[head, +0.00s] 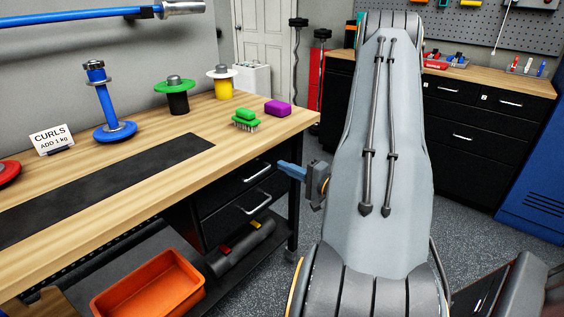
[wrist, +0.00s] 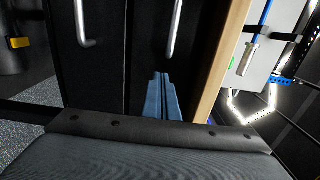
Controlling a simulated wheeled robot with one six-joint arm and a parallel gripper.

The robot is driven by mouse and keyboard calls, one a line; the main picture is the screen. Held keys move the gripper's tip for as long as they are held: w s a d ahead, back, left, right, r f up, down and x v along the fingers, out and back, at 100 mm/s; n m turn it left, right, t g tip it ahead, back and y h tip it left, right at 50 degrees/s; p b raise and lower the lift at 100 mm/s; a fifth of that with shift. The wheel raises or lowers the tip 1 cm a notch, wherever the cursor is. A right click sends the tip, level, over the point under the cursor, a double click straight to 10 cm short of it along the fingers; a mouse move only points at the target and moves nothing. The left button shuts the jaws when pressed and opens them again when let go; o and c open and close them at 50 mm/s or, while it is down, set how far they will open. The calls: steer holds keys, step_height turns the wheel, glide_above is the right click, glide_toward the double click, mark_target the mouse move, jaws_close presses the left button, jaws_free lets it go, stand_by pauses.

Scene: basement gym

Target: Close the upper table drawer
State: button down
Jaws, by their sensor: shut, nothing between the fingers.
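The upper table drawer (head: 222,192) is a black front with a silver bar handle (head: 257,174), under the wooden tabletop of the workbench. In the wrist view, turned sideways, the upper drawer's handle (wrist: 175,30) is at the top, beside the wood edge. The drawer looks shut or nearly so; I cannot tell if a small gap is left. My gripper (head: 281,166) has blue fingers, shut and empty, pointing at the drawer side near the bench's right corner. In the wrist view the fingertips (wrist: 161,76) lie over the upper drawer's front; contact cannot be told.
A lower drawer (head: 225,220) with its own handle (wrist: 84,25) sits beneath. A black bench leg (head: 293,215) stands near my gripper. An orange bin (head: 150,285) is on the shelf below. A green brush (head: 246,118) and purple block (head: 278,107) lie near the tabletop corner.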

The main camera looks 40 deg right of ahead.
steer(key=s+d, duration=0.1)
steer(key=s, duration=0.9)
steer(key=shift+d+b, duration=0.35)
steer(key=shift+b, duration=0.1)
